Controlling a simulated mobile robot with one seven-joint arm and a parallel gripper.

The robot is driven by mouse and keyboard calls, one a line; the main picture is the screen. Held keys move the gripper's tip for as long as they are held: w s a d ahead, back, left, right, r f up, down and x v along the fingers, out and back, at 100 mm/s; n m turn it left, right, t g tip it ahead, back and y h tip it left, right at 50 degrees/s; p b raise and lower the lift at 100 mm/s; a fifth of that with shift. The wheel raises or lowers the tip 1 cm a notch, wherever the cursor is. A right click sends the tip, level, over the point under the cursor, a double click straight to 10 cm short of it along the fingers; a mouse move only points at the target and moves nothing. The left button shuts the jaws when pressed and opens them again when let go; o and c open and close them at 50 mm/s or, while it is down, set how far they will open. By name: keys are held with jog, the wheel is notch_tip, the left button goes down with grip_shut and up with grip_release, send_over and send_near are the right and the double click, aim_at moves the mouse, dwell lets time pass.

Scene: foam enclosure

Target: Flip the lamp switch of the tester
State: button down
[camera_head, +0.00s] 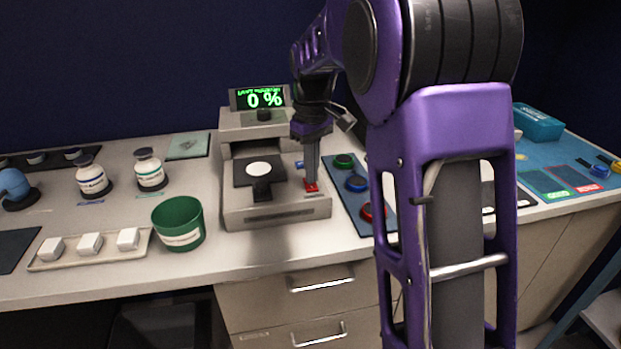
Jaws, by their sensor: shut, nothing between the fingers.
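The tester (277,214) is a light grey machine on the bench with a dark plate (243,172) that holds a white disc (258,169). A small red switch (311,187) sits at the right of the tester's top. My gripper (312,180) points straight down, with its fingers shut and empty. Its tips are at the red switch and hide part of it. I cannot tell whether they touch it or which way the switch is set.
A green cup (179,222) stands left of the tester, near a tray (146,246) with white blocks. Two white bottles (150,170) stand behind. A blue mat with green, blue and red rings (357,184) lies close on the right.

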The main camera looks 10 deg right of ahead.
aim_at(311, 187)
notch_tip(311, 187, up, 6)
jog(key=p, duration=0.4)
jog(key=shift+f+p, duration=0.15)
jog(key=shift+p, duration=0.15)
